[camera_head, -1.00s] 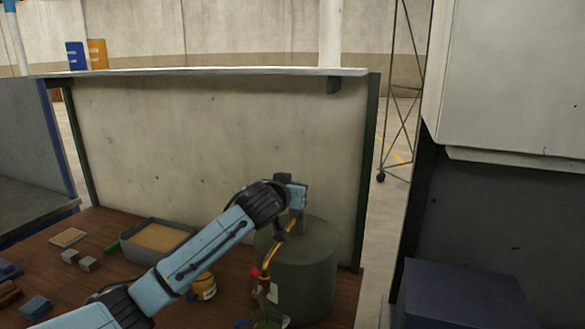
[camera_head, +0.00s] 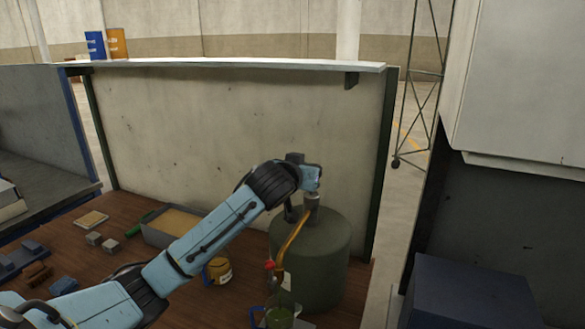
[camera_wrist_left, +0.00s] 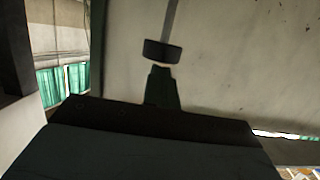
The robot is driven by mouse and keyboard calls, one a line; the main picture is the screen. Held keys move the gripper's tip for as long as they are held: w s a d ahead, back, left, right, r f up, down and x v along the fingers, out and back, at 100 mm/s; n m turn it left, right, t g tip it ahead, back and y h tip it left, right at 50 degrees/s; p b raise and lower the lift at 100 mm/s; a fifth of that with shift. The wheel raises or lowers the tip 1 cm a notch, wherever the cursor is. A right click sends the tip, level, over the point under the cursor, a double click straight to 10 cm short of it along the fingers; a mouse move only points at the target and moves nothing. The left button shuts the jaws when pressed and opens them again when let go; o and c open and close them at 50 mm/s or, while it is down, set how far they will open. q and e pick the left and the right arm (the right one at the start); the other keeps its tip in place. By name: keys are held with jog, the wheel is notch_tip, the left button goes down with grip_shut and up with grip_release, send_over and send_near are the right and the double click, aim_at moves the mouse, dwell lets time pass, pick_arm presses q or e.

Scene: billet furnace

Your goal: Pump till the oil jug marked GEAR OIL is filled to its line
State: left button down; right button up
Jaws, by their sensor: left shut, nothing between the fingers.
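A dark green oil drum (camera_head: 312,262) stands at the right end of the wooden bench. A pump with a curved brass spout (camera_head: 293,238) with a red part sits on it. Below the spout, at the bottom edge, is a green jug (camera_head: 280,318), partly cut off. Its marking and oil level are unreadable. My left gripper (camera_head: 312,200) is above the drum at the pump's top, shut with nothing between its fingers; my arm hides part of the pump. In the left wrist view, a dark block (camera_wrist_left: 161,50) on a thin rod appears just beyond the dark fingertips (camera_wrist_left: 160,72).
A grey tray (camera_head: 155,237) and small blocks (camera_head: 95,239) lie further left. A concrete panel (camera_head: 230,140) closes the back. A blue box (camera_head: 472,295) is at right.

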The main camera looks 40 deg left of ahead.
pick_arm(q)
jog(key=b+v, duration=0.1)
jog(key=v, duration=0.7)
jog(key=shift+w, duration=0.1)
dwell(1.0)
